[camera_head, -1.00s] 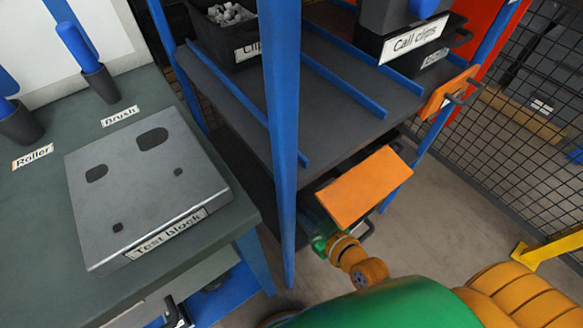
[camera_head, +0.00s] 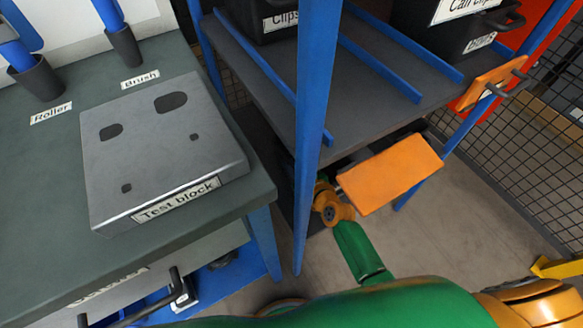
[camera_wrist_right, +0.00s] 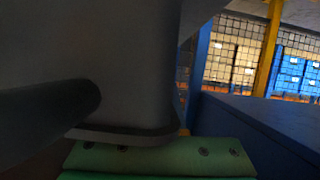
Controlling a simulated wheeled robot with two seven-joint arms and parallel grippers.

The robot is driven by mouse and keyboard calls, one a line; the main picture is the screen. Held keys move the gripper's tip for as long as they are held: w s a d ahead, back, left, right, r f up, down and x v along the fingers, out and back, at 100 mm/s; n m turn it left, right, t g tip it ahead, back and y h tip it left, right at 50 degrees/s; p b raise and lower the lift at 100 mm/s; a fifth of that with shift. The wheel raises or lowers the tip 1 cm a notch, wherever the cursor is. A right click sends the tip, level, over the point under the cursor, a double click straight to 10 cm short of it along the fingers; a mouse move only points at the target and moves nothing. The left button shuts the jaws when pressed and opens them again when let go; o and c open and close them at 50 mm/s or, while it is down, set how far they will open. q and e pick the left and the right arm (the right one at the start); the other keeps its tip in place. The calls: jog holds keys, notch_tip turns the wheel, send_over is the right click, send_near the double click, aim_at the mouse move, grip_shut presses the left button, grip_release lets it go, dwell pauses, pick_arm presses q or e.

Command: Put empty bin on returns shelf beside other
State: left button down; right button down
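My right arm reaches down to the rack's lower level; its wrist and gripper area (camera_head: 328,203) shows beside the orange panel (camera_head: 390,173), below the upper shelf. The fingertips are hidden in the head view. In the right wrist view, a dark grey box-like body (camera_wrist_right: 130,70) with a rim fills the upper left, very close; it may be a bin. A dark rounded part (camera_wrist_right: 45,110) crosses in front of it. I cannot tell whether the fingers grip anything. My left gripper is not in view. Which bin is empty cannot be told.
A blue post (camera_head: 315,130) stands left of my wrist. A bench with the test block (camera_head: 160,150) is at left; mesh fencing is at right.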

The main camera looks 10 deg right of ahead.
jog(key=shift+f, duration=0.1)
jog(key=c, duration=1)
grip_release()
jog(key=shift+c, duration=0.2)
jog(key=shift+s+r, duration=0.15)
jog(key=shift+r, duration=0.15)
jog(key=p+v, duration=0.3)
jog(key=v, duration=0.8)
jog(key=shift+s+p, duration=0.4)
jog(key=shift+d, duration=0.15)
